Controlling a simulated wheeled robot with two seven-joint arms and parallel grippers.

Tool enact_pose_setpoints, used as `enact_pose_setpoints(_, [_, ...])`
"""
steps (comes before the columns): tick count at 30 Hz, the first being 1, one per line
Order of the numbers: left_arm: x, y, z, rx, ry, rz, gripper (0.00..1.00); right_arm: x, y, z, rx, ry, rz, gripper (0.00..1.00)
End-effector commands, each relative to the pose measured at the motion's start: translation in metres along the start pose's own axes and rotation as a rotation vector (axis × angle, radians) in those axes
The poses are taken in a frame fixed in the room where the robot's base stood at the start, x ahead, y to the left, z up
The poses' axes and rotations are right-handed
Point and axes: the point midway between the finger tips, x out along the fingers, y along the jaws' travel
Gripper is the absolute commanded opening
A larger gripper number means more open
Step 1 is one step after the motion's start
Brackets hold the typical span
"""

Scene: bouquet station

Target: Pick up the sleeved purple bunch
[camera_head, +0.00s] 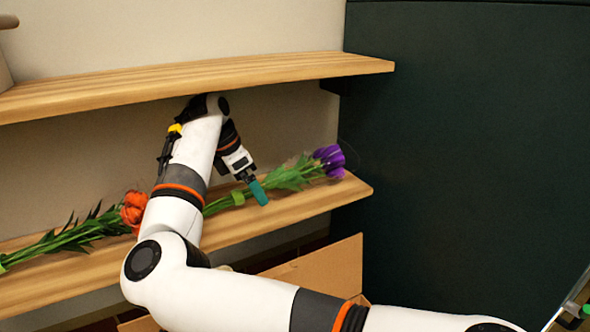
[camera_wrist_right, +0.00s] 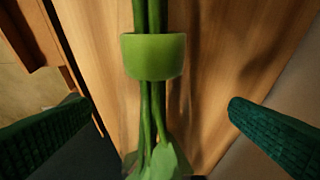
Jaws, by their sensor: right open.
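The purple bunch (camera_head: 328,157) lies on the lower wooden shelf, with its purple flower head to the right and green stems running left behind my arm. A light green sleeve (camera_head: 238,198) is wrapped around its stems; the sleeve also shows in the right wrist view (camera_wrist_right: 153,56). My right gripper (camera_head: 258,190) is over the shelf at the stems, close to the sleeve. In the right wrist view its two green fingers are wide apart, one on each side of the stems, and nothing is gripped. My left gripper is not in view.
An orange-flowered bunch (camera_head: 133,208) lies further left on the same shelf (camera_head: 225,230). An upper shelf (camera_head: 270,68) runs above my right wrist, close to it. A cardboard box (camera_head: 335,268) stands below. A dark panel (camera_head: 460,140) closes off the right side.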

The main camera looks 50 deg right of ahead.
Motion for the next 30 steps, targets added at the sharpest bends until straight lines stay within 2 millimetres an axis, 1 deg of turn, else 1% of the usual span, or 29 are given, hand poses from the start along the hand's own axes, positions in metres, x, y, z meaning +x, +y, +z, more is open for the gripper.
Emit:
enact_pose_setpoints(1, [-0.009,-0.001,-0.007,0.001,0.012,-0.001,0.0,0.0,0.001,-0.011,0.005,0.0,0.002,1.0])
enact_pose_setpoints(3, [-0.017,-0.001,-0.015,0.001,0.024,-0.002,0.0,0.004,0.001,-0.025,0.006,0.002,0.002,1.0])
enact_pose_setpoints(6, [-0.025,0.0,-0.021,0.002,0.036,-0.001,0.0,0.012,0.0,-0.042,0.003,0.002,0.001,1.0])
enact_pose_setpoints(8, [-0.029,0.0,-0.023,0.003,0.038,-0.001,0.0,0.015,0.0,-0.049,0.001,0.002,0.0,1.0])
enact_pose_setpoints(10, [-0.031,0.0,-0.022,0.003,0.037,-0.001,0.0,0.019,0.0,-0.055,0.0,0.002,0.001,1.0])
enact_pose_setpoints(13, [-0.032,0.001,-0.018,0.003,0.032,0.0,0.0,0.022,-0.001,-0.059,-0.002,0.003,-0.001,1.0])
enact_pose_setpoints(17, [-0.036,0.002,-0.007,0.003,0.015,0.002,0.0,0.025,-0.001,-0.067,-0.001,0.003,-0.001,1.0])
enact_pose_setpoints(20, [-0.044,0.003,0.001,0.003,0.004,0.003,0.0,0.028,0.0,-0.08,0.001,0.003,0.0,1.0])
enact_pose_setpoints(24, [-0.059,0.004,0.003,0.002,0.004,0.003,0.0,0.037,0.0,-0.104,0.001,0.003,0.001,1.0])
enact_pose_setpoints(27, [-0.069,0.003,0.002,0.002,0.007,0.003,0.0,0.045,0.0,-0.102,-0.005,0.003,0.0,1.0])
enact_pose_setpoints(30, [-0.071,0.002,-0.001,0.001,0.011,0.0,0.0,0.051,-0.001,-0.101,-0.004,0.003,-0.001,1.0])
